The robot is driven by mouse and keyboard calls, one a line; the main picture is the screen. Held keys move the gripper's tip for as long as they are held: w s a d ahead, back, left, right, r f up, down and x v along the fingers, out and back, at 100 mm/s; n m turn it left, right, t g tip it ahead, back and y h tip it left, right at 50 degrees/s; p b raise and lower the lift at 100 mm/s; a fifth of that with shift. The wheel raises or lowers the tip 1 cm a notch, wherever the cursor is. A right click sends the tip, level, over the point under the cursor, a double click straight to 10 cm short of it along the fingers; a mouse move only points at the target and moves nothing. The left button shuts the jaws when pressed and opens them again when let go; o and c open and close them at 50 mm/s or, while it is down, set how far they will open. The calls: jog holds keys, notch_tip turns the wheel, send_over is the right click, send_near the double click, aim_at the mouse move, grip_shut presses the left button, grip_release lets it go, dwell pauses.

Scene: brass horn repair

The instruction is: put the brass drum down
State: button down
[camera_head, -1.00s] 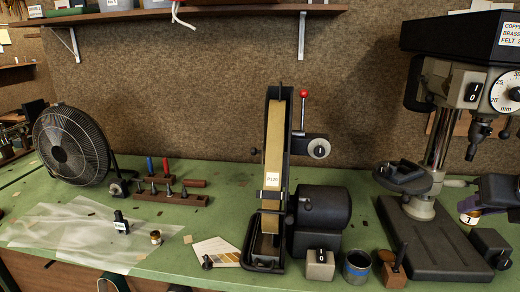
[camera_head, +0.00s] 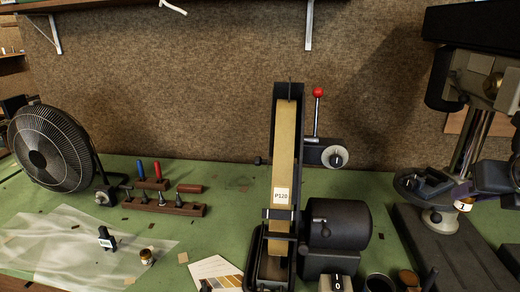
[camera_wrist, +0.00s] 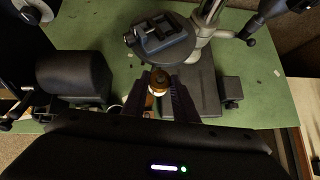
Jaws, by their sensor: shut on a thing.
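A small brass drum with a white label (camera_head: 463,206) is held at the right of the head view, in front of the drill press. In the wrist view the drum (camera_wrist: 158,82) sits between the two fingers of my gripper (camera_wrist: 160,92). My gripper (camera_head: 478,192) is shut on it. The drum appears above the drill press base; its height over it is hard to judge. A second small brass piece (camera_head: 147,257) stands on the clear plastic sheet (camera_head: 60,252) at left.
The drill press base (camera_head: 440,245) and its round table with a vise (camera_wrist: 160,38) are close to my gripper. A belt sander (camera_head: 283,185) stands mid-bench, with small containers in front. A fan (camera_head: 45,150) and a wooden tool rack (camera_head: 165,205) are at left. Green bench between shows free room.

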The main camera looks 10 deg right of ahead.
jog(key=w+d, duration=0.2)
jog(key=w, duration=0.3)
jog(key=w+d, duration=0.3)
jog(key=w, duration=0.2)
jog(key=w+d, duration=0.2)
jog(key=w, duration=0.4)
jog(key=shift+w+d, duration=0.1)
jog(key=shift+d, duration=0.25)
jog(key=shift+f, duration=1.75)
jog(key=shift+f, duration=0.1)
jog(key=c, duration=1.4)
grip_release()
